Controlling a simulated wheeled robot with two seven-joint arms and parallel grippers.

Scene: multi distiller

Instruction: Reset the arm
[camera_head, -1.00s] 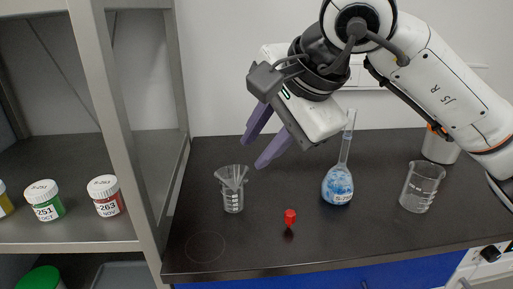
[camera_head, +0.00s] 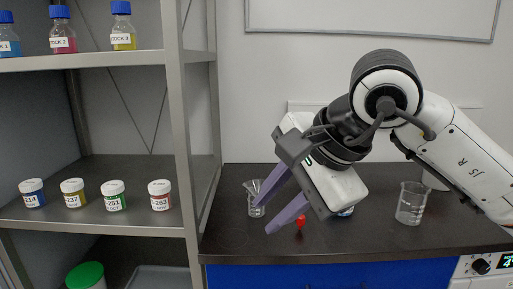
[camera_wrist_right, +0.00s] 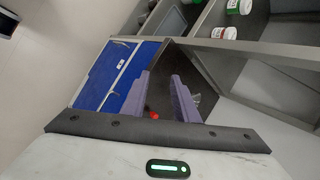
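My right arm comes in from the right in the head view. My right gripper (camera_head: 270,209) has two purple fingers spread apart with nothing between them. It hangs in front of the dark bench, near the beaker with a funnel (camera_head: 256,196). In the right wrist view the right gripper (camera_wrist_right: 166,88) is also open and empty, with the bench corner and a red stopper (camera_wrist_right: 154,116) beyond it. In the head view the red stopper (camera_head: 300,220) stands close to the right finger. A flask with blue contents (camera_head: 346,212) is mostly hidden behind the gripper. My left gripper is not in view.
A metal shelf (camera_head: 178,120) stands at the left with several jars and stock bottles. A glass beaker (camera_head: 411,204) stands at the right of the dark bench (camera_head: 380,238). A green-lidded container (camera_head: 86,275) is below the shelf. The bench front edge is clear.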

